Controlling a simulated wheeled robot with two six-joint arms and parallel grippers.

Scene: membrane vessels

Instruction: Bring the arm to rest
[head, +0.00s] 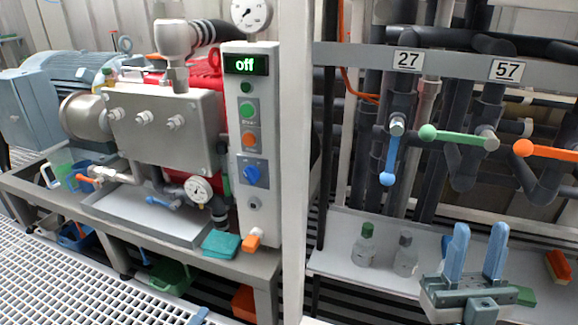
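My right gripper (479,238) is at the lower right. Its two blue fingers point up and stand apart with nothing between them, so it is open and empty. It is in front of the white shelf (335,262), to the right of two clear bottles, and below the pipes with valve handles. Its arm runs out of the bottom of the picture. A small light-blue tip (198,317) at the bottom edge may be part of my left gripper; the rest is out of view.
The control post (251,140) reads "off". A white upright (294,150) divides the pump bench from the pipes. Bottles (364,247) (405,256) stand on the shelf; a brush (557,267) lies at right. Blue, green (455,137) and orange valve handles stick out above.

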